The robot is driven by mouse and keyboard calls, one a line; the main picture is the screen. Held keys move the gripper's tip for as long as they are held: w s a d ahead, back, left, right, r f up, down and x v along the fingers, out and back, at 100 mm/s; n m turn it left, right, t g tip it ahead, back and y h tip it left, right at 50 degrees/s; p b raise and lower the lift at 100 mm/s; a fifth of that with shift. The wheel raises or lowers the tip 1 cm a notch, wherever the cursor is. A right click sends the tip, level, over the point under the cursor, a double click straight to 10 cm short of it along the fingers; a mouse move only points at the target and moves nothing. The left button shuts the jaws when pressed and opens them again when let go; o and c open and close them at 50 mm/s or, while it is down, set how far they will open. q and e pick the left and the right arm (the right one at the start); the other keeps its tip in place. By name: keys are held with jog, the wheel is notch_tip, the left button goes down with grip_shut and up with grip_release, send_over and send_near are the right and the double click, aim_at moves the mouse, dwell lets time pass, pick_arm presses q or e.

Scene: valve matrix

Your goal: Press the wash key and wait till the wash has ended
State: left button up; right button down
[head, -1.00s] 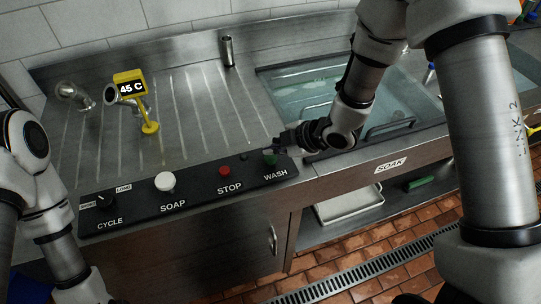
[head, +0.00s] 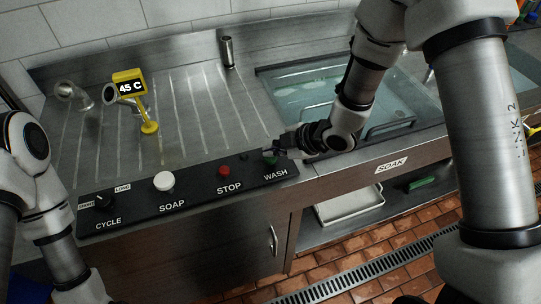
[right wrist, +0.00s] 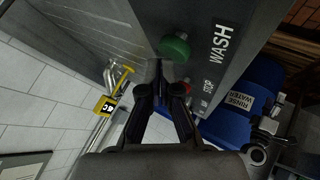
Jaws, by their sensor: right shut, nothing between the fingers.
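The green WASH key (head: 271,161) sits at the right end of the dark control panel (head: 196,204) on the sink's front edge. It also shows in the right wrist view (right wrist: 174,47). My right gripper (head: 273,150) is shut and empty, with its fingertips just above and partly over the key in the head view. In the right wrist view the closed fingertips (right wrist: 158,65) appear beside the green key; I cannot tell whether they touch it. My left arm enters at the left, but its gripper is out of view.
A red STOP key (head: 224,171), white SOAP key (head: 163,181) and black CYCLE knob (head: 103,201) share the panel. A yellow 45 C display (head: 130,86) stands on the drainboard. The water-filled SOAK basin (head: 315,92) is behind my right gripper. A blue RINSE WATER container (right wrist: 240,105) is below.

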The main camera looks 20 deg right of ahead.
aim_at(273, 158)
jog(key=shift+f+b, duration=0.4)
jog(key=shift+f, duration=0.1)
jog(key=shift+r, duration=0.1)
dwell(0.5)
jog(key=shift+r+p, duration=0.85)
notch_tip(273, 158, up, 5)
jog(key=p, duration=0.4)
jog(key=shift+r, duration=0.1)
dwell(0.5)
